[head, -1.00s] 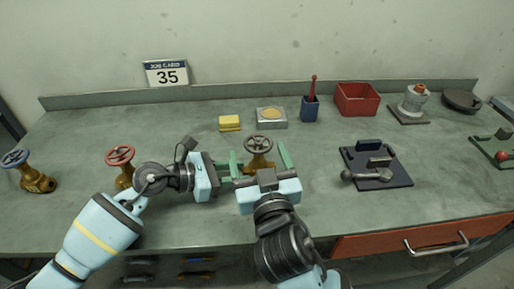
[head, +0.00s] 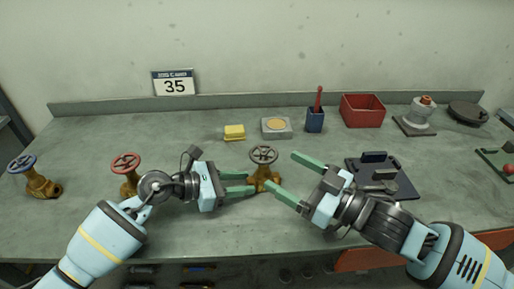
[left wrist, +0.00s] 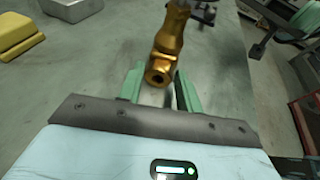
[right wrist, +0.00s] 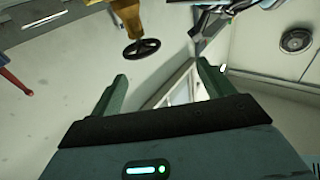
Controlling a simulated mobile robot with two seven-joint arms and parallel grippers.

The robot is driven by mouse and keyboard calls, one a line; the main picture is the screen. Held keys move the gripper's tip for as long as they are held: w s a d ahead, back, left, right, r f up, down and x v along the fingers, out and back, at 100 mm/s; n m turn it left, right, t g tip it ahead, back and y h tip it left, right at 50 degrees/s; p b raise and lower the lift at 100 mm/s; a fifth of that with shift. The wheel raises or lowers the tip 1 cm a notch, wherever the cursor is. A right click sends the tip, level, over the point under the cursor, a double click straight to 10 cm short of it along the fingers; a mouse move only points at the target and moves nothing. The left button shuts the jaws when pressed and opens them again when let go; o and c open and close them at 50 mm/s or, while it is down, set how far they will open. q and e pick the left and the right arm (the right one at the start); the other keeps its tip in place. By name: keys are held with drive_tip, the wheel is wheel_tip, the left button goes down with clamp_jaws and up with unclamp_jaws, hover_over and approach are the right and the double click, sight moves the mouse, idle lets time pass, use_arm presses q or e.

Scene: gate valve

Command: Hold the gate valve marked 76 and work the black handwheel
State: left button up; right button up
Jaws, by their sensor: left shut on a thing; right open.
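The brass gate valve (head: 263,181) stands upright mid-bench with a dark handwheel (head: 263,154) on top. No 76 is readable on it; the card (head: 174,84) behind reads 35. My left gripper (head: 252,183) is shut on the valve body from the left. The left wrist view shows the brass body (left wrist: 168,40) at its fingertips. My right gripper (head: 281,170) is open and empty, just right of the valve, its fingers pointing left towards it. In the right wrist view the handwheel (right wrist: 142,46) is beyond the fingers, apart from them.
A red-wheeled valve (head: 126,163) and a blue-wheeled valve (head: 24,163) stand to the left. A dark fixture plate (head: 400,184) lies close to my right gripper. A yellow block (head: 234,132), grey box (head: 276,128), blue cup (head: 315,121) and red bin (head: 362,110) stand behind.

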sight(256, 149)
drive_tip(key=shift+h, duration=0.4)
drive_tip(key=x, duration=0.3)
drive_tip(key=w+d+x, duration=0.1)
drive_tip(key=x, duration=0.6)
drive_tip(key=shift+w+d+f, duration=0.1)
drive_tip(key=shift+w+f, duration=0.25)
drive_tip(key=shift+w, duration=0.2)
drive_tip(key=c, duration=1)
